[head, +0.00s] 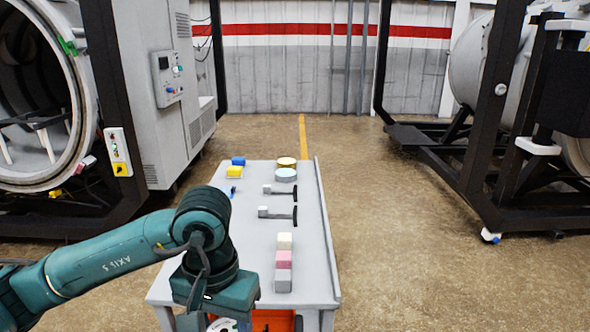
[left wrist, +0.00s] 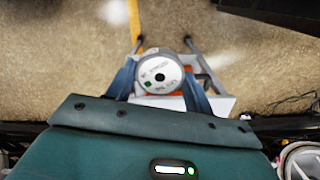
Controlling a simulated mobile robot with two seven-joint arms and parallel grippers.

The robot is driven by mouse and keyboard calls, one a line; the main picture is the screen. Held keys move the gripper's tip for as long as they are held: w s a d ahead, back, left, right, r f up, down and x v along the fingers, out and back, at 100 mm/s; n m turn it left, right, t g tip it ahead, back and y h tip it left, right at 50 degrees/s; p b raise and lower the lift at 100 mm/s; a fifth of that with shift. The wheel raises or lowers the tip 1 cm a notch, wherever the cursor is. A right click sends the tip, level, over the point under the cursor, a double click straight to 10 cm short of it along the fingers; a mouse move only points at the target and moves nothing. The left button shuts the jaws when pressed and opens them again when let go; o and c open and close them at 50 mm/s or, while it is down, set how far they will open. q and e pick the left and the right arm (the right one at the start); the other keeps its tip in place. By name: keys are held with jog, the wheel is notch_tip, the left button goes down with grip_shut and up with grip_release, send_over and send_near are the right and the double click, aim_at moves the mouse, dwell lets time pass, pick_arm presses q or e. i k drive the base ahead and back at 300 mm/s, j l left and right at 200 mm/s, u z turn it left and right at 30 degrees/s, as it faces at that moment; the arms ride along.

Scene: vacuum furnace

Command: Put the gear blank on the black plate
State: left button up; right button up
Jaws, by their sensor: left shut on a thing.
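My left gripper (left wrist: 160,82) is shut on a round, pale disc with a centre hole, dark lettering and a small green mark, which I take as the gear blank (left wrist: 150,69). One finger shows on each side of it in the left wrist view. In the head view only part of the disc (head: 222,325) shows at the bottom edge, below my left wrist and by the near end of the grey table. I cannot make out a black plate in either view. My right gripper is not in view.
The grey table (head: 240,267) holds a blue block (head: 238,161), a yellow block (head: 234,171), a gold-rimmed disc (head: 286,162), a light blue disc (head: 286,175), two black-handled pieces and a row of blocks (head: 284,257). An orange thing (head: 272,321) is under the tabletop.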

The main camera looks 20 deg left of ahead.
aim_at(23, 118)
jog(key=k+l, duration=0.2)
jog(key=k, duration=0.2)
jog(key=k+l, duration=0.25)
jog(key=k, duration=1.05)
jog(key=k+j+z, duration=0.1)
jog(key=k+j, duration=0.65)
jog(key=j, duration=0.2)
jog(key=k+j, duration=0.1)
jog(key=j, duration=0.25)
jog(key=k+j, duration=0.15)
jog(key=j, duration=0.15)
jog(key=k+j, duration=0.1)
jog(key=j, duration=0.35)
jog(key=k+j, duration=0.1)
jog(key=j, duration=0.35)
jog(key=k+j, duration=0.1)
jog(key=j, duration=0.35)
jog(key=k+j, duration=0.1)
jog(key=j, duration=0.4)
jog(key=k+j, duration=0.1)
jog(key=j, duration=0.35)
jog(key=k+j, duration=0.1)
jog(key=j, duration=0.35)
jog(key=k+j+z, duration=0.1)
jog(key=j, duration=0.35)
jog(key=k+j, duration=0.1)
jog(key=j, duration=0.35)
